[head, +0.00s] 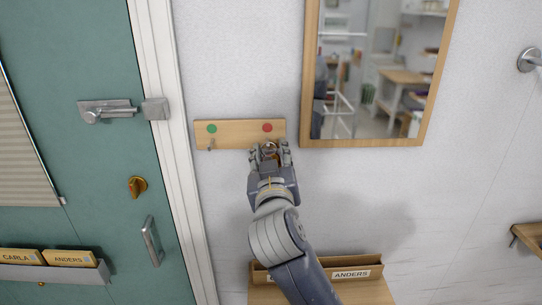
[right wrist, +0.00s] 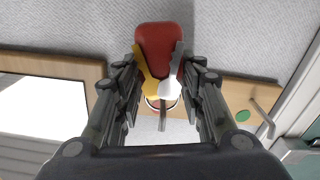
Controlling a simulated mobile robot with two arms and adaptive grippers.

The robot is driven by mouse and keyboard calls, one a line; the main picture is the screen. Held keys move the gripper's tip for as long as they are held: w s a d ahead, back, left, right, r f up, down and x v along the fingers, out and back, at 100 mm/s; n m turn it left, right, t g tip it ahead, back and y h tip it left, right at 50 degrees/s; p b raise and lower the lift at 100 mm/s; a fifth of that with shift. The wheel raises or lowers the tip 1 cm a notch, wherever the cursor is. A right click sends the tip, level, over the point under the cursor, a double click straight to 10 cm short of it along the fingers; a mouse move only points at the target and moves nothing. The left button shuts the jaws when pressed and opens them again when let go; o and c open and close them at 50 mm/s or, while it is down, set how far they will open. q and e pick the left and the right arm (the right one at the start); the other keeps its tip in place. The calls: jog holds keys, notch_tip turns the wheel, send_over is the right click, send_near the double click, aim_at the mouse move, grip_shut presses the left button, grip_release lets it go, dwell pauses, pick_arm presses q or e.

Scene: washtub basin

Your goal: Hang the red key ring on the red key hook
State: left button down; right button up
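The red key ring has a red fob (right wrist: 163,42), a yellow and a white piece, and a metal ring (right wrist: 161,103). In the head view the ring (head: 270,148) shows small just below the red dot. My right gripper (head: 270,152) is at the wall board, its fingers closed in on the sides of the yellow and white pieces. In the right wrist view the ring overlaps the grey red key hook (right wrist: 162,122); I cannot tell whether it is around it. My left gripper is not in view.
The wooden board (head: 238,134) has a red dot (head: 267,128) and a green dot (head: 212,129) with an empty hook below it. A framed mirror (head: 303,80) hangs just right. A green door (head: 100,170) is left. A wooden letter holder (head: 365,272) sits below.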

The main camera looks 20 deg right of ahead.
jog(key=shift+o, duration=0.8)
jog(key=shift+s, duration=0.1)
